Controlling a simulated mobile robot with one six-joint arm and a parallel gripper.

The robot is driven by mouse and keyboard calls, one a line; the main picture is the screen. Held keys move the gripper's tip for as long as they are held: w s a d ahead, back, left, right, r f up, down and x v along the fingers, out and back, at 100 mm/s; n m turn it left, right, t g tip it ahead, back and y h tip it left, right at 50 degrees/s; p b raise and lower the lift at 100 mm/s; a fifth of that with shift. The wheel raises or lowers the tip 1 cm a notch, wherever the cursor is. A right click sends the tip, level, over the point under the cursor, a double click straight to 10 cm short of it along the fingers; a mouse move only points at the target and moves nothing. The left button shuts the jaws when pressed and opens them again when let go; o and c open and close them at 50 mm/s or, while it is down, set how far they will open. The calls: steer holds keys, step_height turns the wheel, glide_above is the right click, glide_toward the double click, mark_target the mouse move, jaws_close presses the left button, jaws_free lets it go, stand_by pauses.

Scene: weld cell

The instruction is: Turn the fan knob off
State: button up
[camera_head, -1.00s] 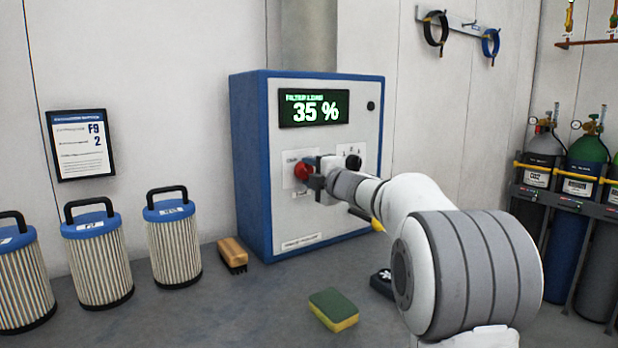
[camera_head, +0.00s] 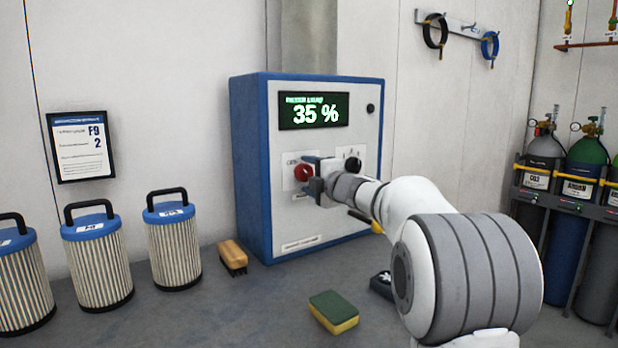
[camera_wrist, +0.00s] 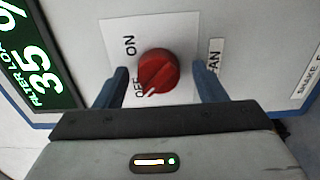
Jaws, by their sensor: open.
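The red fan knob (camera_head: 303,173) is on the front of the blue-and-white cabinet (camera_head: 255,165). In the wrist view the knob (camera_wrist: 158,70) lies between my fingers, with clear gaps on both sides. Its white mark is at the lower left of its face, close to the OFF label (camera_wrist: 139,89). The ON label (camera_wrist: 130,46) is above that, and the FAN label (camera_wrist: 214,55) is to the right. My gripper (camera_wrist: 160,77) is open and empty, facing the knob. It also shows in the head view (camera_head: 314,174), just right of the knob.
The cabinet display (camera_head: 314,110) reads 35 %. A black knob (camera_head: 352,164) is right of my gripper. A brush (camera_head: 232,257) and a sponge (camera_head: 333,311) lie below. Several filter cartridges (camera_head: 174,245) stand at left, gas cylinders (camera_head: 575,215) at right.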

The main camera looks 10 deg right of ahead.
steer(key=v, duration=0.7)
steer(key=shift+s, duration=0.4)
steer(key=shift+d, duration=0.15)
